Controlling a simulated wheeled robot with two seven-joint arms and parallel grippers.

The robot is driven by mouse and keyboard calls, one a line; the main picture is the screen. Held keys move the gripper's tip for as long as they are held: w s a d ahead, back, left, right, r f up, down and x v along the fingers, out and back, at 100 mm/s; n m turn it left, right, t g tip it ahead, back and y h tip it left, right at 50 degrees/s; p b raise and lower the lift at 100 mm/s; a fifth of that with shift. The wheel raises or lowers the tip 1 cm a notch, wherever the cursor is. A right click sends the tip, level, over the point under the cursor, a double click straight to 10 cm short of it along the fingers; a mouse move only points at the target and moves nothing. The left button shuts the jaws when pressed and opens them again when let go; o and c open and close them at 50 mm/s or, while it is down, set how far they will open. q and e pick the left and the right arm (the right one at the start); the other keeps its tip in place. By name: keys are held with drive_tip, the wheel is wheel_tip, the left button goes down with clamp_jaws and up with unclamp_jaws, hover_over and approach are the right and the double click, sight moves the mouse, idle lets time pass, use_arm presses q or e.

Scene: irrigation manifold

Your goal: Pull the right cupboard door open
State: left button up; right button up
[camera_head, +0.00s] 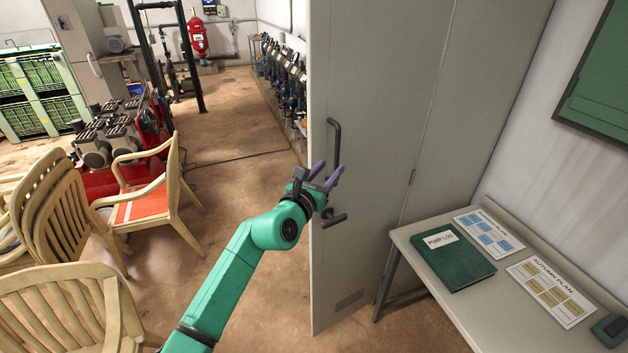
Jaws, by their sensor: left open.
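A tall grey cupboard (478,100) stands right of centre. Its door (375,170) carries a dark vertical bar handle (336,137) near the door's left edge. A small dark lever (334,221) sits lower on the same door. I cannot tell whether this door is shut or stands ajar. My left gripper (327,174) has its two purple fingers apart, at the handle's lower end in the picture. No grip on the handle shows, and contact cannot be told. My right gripper is out of view.
A desk (433,262) with a green book (453,258) and printed plans stands to the right of the cupboard. Wooden chairs (145,195) and red-based machinery (105,150) stand at the left. Brown floor (235,185) is clear between the chairs and cupboard.

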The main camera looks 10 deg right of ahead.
use_arm(q)
drive_tip(key=v, duration=0.7)
drive_tip(key=shift+s, duration=0.2)
drive_tip(key=shift+r, duration=0.1)
drive_tip(key=shift+a, duration=0.1)
